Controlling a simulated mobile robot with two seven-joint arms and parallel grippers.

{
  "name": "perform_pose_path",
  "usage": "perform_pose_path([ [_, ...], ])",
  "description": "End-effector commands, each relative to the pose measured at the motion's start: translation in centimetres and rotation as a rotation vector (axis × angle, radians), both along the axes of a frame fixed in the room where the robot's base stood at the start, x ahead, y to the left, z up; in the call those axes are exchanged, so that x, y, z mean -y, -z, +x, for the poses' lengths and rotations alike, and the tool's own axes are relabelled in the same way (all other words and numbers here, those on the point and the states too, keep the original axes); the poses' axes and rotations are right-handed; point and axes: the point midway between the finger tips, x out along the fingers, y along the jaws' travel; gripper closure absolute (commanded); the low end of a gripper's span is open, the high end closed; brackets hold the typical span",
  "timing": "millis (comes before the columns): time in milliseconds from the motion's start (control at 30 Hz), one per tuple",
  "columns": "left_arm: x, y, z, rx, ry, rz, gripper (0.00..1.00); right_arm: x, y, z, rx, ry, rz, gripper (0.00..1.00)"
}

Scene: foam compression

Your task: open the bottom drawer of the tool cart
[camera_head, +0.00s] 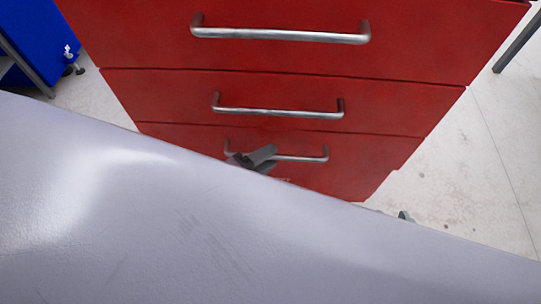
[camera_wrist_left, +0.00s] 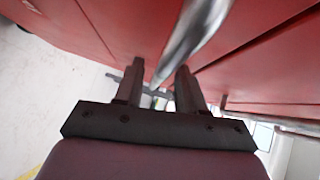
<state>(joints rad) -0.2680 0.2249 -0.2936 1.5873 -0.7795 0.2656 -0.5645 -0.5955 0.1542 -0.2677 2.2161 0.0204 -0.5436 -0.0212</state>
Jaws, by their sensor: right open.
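The red tool cart (camera_head: 280,85) fills the upper middle of the head view, with its drawer fronts stacked. The bottom drawer (camera_head: 355,162) looks closed, and its lower left part is hidden by a pale surface. My left gripper (camera_head: 258,156) is at the left part of the bottom drawer's metal handle (camera_head: 305,157). In the left wrist view, the two dark fingers of my left gripper (camera_wrist_left: 160,80) stand apart. A metal bar (camera_wrist_left: 190,40) runs down toward the gap between them; contact cannot be told. A small tip of my right gripper (camera_head: 405,216) shows low right, away from the handle.
The middle drawer handle (camera_head: 280,112) and upper drawer handle (camera_head: 280,35) stick out above. A smooth pale surface (camera_head: 150,220) covers the lower head view. A blue cabinet (camera_head: 40,35) stands at the upper left. Pale floor (camera_head: 470,145) is clear right of the cart.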

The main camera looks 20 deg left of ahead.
Motion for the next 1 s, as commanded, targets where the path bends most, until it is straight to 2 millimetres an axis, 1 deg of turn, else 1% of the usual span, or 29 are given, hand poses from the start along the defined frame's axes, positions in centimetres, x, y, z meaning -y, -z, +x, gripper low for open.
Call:
perform_pose_path([
  [100,0.50,0.19,0.87,0.000,0.000,-0.001,0.61,-0.12,-0.03,0.05,0.005,-0.003,0.000,0.57],
  [167,0.62,0.21,1.08,-0.001,-0.001,-0.002,0.61,-0.14,-0.06,0.06,0.006,-0.004,0.001,0.57],
  [467,0.71,0.21,1.21,-0.002,-0.001,-0.001,0.61,-0.19,-0.12,0.07,0.006,-0.005,0.000,0.57],
  [500,0.71,0.21,1.20,-0.002,-0.001,-0.001,0.74,-0.19,-0.12,0.07,0.006,-0.005,0.000,0.57],
  [567,0.71,0.21,1.20,-0.002,-0.001,-0.001,0.93,-0.19,-0.12,0.07,0.007,-0.005,0.001,0.57],
  [600,0.70,0.21,1.19,-0.002,-0.001,-0.001,1.00,-0.19,-0.12,0.07,0.007,-0.005,0.001,0.57],
  [1000,0.68,0.22,1.16,-0.003,-0.001,-0.001,1.00,-0.17,-0.21,0.10,0.007,-0.005,0.001,0.57],
])
